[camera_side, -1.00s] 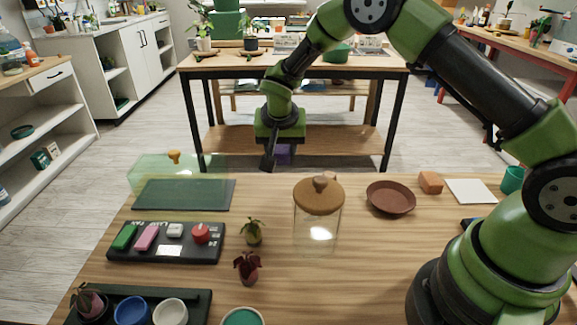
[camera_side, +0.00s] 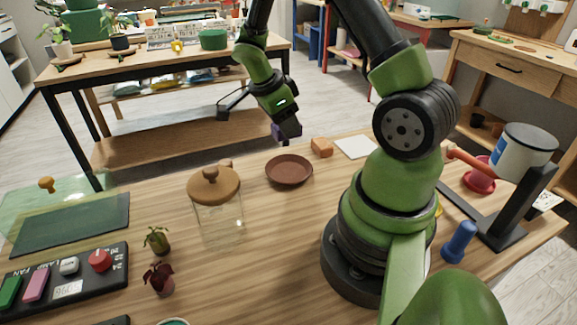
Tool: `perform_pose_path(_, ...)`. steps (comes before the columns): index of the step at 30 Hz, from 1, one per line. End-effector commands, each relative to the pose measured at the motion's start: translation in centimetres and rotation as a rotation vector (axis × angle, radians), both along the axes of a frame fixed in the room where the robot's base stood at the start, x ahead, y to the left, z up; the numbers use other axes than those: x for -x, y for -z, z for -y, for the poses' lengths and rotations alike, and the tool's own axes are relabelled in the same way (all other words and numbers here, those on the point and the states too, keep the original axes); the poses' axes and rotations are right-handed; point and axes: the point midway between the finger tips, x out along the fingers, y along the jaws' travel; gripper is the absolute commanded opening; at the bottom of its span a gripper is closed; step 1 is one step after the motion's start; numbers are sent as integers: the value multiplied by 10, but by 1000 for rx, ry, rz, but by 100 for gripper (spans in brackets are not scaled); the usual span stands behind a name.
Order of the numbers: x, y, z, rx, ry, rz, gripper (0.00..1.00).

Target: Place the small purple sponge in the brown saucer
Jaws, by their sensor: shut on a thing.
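The small purple sponge (camera_side: 276,131) is held between the fingers of my gripper (camera_side: 284,132), partly hidden by a dark finger. My gripper is shut on it, in the air above and beyond the brown saucer (camera_side: 289,181) as seen here. The saucer is a shallow round dish on the wooden table, and it looks empty. The sponge is clear of the saucer.
A glass jar with a wooden lid (camera_side: 214,188) stands left of the saucer. An orange-brown block (camera_side: 321,147) and a white square sheet (camera_side: 355,147) lie to its right. Two small plants (camera_side: 157,240) stand nearer the front. Bare table lies in front of the saucer.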

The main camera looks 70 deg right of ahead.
Motion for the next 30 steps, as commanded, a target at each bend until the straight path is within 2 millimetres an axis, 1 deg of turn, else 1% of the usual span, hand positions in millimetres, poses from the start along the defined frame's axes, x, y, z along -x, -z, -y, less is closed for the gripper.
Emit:
perform_pose_path(2, 6, 10, 1, -2, 34, -6, 19)
perform_pose_path(7, 7, 42, 1, -2, 39, -7, 19)
perform_pose_path(9, 6, 51, 1, -3, 38, -4, 19)
perform_pose_path(14, 6, 66, 1, -2, 36, -4, 19)
perform_pose_path(19, 6, 91, 1, -3, 36, -4, 19)
perform_pose_path(22, 5, 98, 1, -2, 35, 0, 19)
perform_pose_path(30, 5, 99, 1, 0, 35, 1, 19)
